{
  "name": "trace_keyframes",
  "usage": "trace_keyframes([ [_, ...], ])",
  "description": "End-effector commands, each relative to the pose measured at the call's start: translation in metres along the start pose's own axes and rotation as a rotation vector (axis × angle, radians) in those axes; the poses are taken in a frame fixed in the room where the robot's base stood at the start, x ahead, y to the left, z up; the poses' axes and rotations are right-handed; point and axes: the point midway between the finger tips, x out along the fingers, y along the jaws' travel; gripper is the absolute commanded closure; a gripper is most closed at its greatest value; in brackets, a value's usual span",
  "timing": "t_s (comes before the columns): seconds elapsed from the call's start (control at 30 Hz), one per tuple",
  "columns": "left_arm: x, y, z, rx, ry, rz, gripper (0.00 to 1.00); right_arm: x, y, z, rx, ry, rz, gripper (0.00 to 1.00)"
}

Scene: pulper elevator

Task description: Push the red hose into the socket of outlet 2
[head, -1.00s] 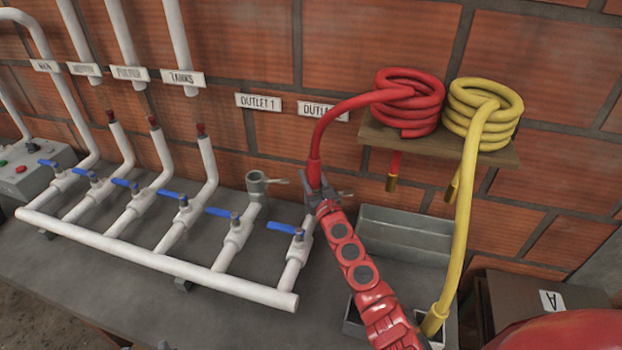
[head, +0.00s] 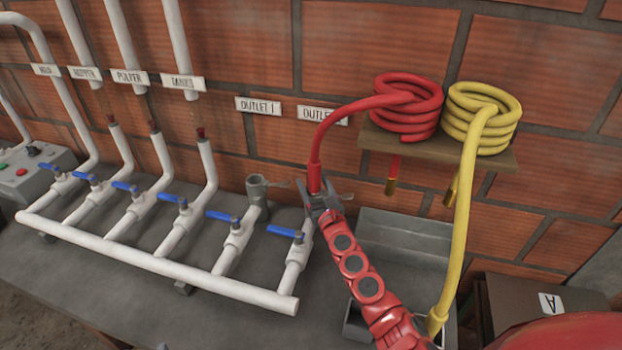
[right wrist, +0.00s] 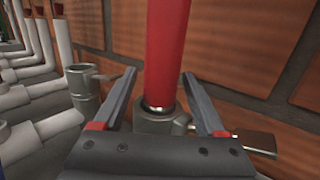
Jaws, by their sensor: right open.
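The red hose (head: 345,109) arcs from its coil on the wooden shelf down to outlet 2, below the half-covered outlet 2 sign (head: 322,114). In the right wrist view the hose end (right wrist: 166,50) stands upright with its metal tip at the mouth of the outlet 2 socket (right wrist: 160,123). How deep the tip sits I cannot tell. My right gripper (head: 320,203) is at the socket. In the right wrist view its fingers (right wrist: 158,95) are open on either side of the hose, apart from it. My left gripper is not in view.
The empty outlet 1 socket (head: 256,186) stands to the left. White pipes with blue valve levers (head: 285,231) run along the bench. The yellow hose (head: 461,220) hangs from its coil to a grey tray (head: 405,225) at the right.

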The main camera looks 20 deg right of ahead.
Motion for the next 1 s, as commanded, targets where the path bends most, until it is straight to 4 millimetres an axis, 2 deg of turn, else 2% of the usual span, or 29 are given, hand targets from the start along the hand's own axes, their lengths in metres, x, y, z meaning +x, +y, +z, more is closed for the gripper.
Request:
trace_keyframes([
  [0.17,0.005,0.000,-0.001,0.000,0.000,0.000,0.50,-0.030,0.003,-0.001,-0.003,0.005,0.007,0.26],
  [0.4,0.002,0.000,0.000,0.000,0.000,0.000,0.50,-0.070,0.000,-0.003,-0.002,0.004,0.002,0.26],
  [0.53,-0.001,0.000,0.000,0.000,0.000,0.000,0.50,-0.087,0.001,-0.002,-0.001,0.003,0.004,0.26],
  [0.7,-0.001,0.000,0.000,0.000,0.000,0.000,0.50,-0.097,0.000,-0.001,0.001,0.001,-0.001,0.26],
  [1.0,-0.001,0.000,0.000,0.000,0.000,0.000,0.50,-0.098,0.000,0.000,0.002,0.001,0.000,0.26],
])
